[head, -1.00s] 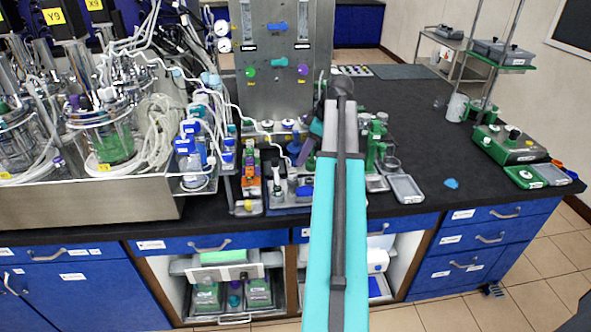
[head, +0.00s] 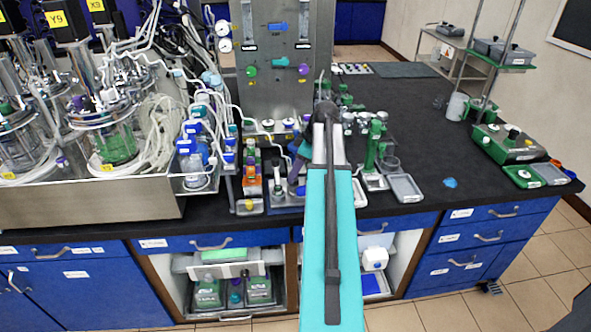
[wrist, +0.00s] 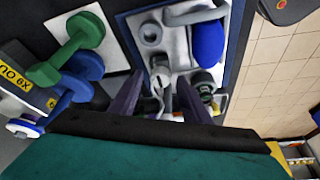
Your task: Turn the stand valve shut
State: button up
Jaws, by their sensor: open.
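In the wrist view my gripper (wrist: 158,98) is open, its two dark purple fingers apart and pointing at a light grey stand plate. Between and just beyond the fingertips is a small pale grey fitting (wrist: 160,72) on that plate, with nothing clearly gripped. I cannot tell for sure which part is the stand valve's handle. In the head view my forearm partly hides the gripper and the small stands at the bench's front edge.
In the wrist view a green handle (wrist: 84,32) and a blue handle (wrist: 78,78) are at the left. In the head view a steel panel (head: 276,95) rises behind, and a green stand (head: 374,150) is right of my arm. The black bench top (head: 425,120) is mostly clear farther right.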

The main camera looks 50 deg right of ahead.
jog(key=c, duration=1)
jog(key=shift+c, duration=0.2)
jog(key=shift+m, duration=0.3)
jog(key=shift+s+a+m+h+b, duration=0.15)
jog(key=shift+m+h, duration=0.1)
jog(key=shift+m, duration=0.35)
jog(key=shift+w+a+m+h+b, duration=0.15)
jog(key=shift+m+h, duration=0.1)
jog(key=shift+m, duration=0.35)
jog(key=m+h, duration=0.1)
jog(key=m, duration=0.3)
jog(key=shift+m+t+h, duration=0.4)
jog(key=m+h, duration=0.1)
jog(key=m, duration=0.1)
jog(key=m+g+h, duration=0.1)
jog(key=m, duration=0.2)
jog(key=shift+w+a, duration=0.1)
jog(key=shift+a, duration=0.05)
jog(key=m+g+h, duration=0.1)
jog(key=m, duration=0.3)
jog(key=shift+w+a+m+p, duration=0.1)
jog(key=shift+m+p, duration=0.25)
jog(key=shift+m, duration=0.05)
